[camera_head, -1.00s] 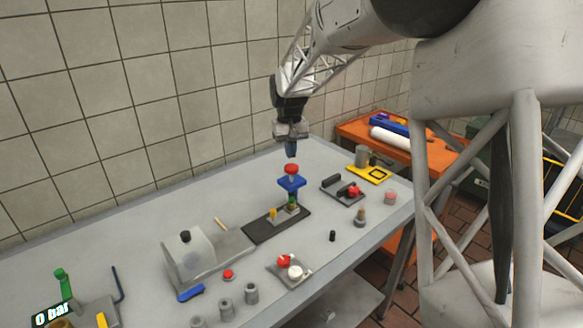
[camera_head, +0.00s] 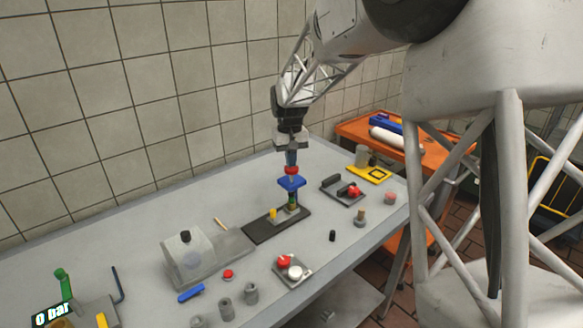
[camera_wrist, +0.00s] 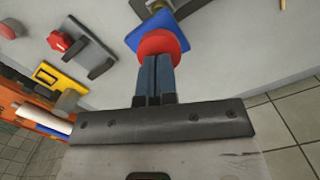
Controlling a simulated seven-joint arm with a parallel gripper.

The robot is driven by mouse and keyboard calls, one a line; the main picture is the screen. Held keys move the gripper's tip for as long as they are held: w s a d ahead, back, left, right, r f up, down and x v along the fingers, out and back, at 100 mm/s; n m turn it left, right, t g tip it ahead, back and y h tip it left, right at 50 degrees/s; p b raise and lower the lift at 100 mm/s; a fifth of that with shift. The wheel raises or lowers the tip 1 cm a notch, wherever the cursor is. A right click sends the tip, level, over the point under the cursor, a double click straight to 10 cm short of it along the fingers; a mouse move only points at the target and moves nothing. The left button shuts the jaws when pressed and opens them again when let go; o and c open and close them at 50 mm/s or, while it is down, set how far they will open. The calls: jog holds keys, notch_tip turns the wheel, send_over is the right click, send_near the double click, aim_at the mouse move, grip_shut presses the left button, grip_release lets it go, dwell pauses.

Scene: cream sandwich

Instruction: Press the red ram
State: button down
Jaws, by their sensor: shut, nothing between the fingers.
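The red ram (camera_head: 291,171) is a round red knob on top of a blue plate (camera_head: 291,183), which stands on a post over a dark base (camera_head: 262,228). My gripper (camera_head: 291,166) is shut and empty, pointing down with its fingertips at the top of the red ram. In the wrist view the shut fingers (camera_wrist: 157,62) overlap the red ram (camera_wrist: 160,43), with the blue plate (camera_wrist: 152,23) beyond it. They look to be touching it or very close; I cannot tell which.
A small plate with a black block and red knob (camera_head: 354,190) stands right of the press. A grey housing (camera_head: 190,258) stands at left. A red-and-white part (camera_head: 291,270) lies in front. The table behind the press is clear.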

jog(key=shift+s+f, duration=0.15)
jog(key=shift+f, duration=1.5)
jog(key=shift+w+a+r, duration=0.15)
jog(key=shift+w, duration=0.35)
jog(key=shift+w+a+r, duration=0.2)
jog(key=shift+w, duration=0.3)
jog(key=shift+w+a+r, duration=0.15)
jog(key=shift+w, duration=0.35)
jog(key=shift+r, duration=0.15)
notch_tip(320, 180, up, 8)
jog(key=shift+w+a+r, duration=0.15)
jog(key=shift+w, duration=0.25)
